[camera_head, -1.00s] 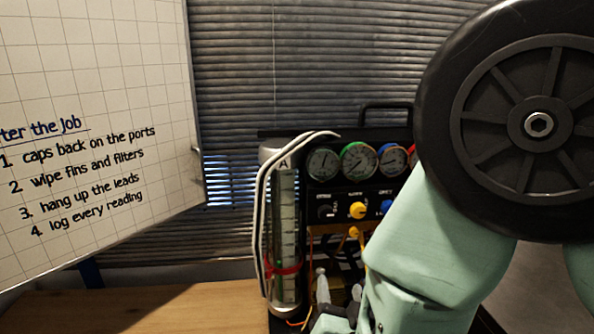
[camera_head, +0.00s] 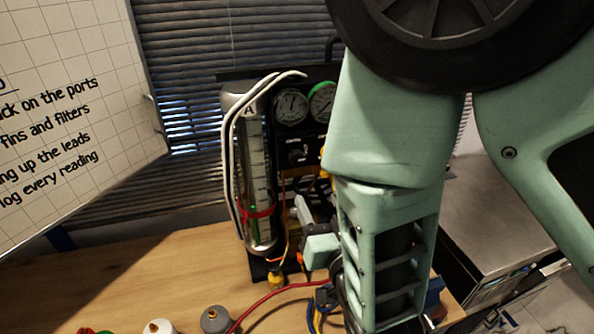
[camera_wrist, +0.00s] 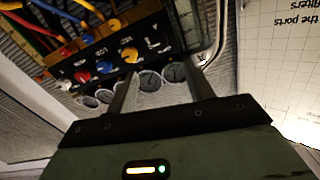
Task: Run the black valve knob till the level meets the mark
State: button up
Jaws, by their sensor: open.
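The black valve knob (camera_head: 298,155) is at the left of the dark gauge panel in the head view. In the wrist view, I cannot make it out clearly near the fingers. To its left stands the glass level tube (camera_head: 251,160), upright, labelled A and bearing a scale. A red band (camera_head: 258,213) circles it low down, with a little green close by; I cannot read the liquid level. My gripper (camera_wrist: 160,70) is open in the wrist view, its fingers pointing toward the panel with nothing visible held between them. My arm hides the panel's right side in the head view.
Round gauges (camera_head: 291,107) sit above the knobs. The wrist view shows yellow (camera_wrist: 130,55), blue (camera_wrist: 103,67) and red (camera_wrist: 65,55) knobs close by. White pipes (camera_head: 234,150) flank the tube. A red hose (camera_head: 270,297) and small canisters (camera_head: 215,319) lie on the wooden bench (camera_head: 180,280).

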aim_at(298, 161)
jog(key=b+x, duration=0.3)
jog(key=x, duration=1)
jog(key=shift+w+r, duration=0.15)
jog(key=shift+x, duration=0.8)
jog(key=shift+c, duration=0.2)
jog(key=shift+f, duration=0.2)
jog(key=c, duration=0.9)
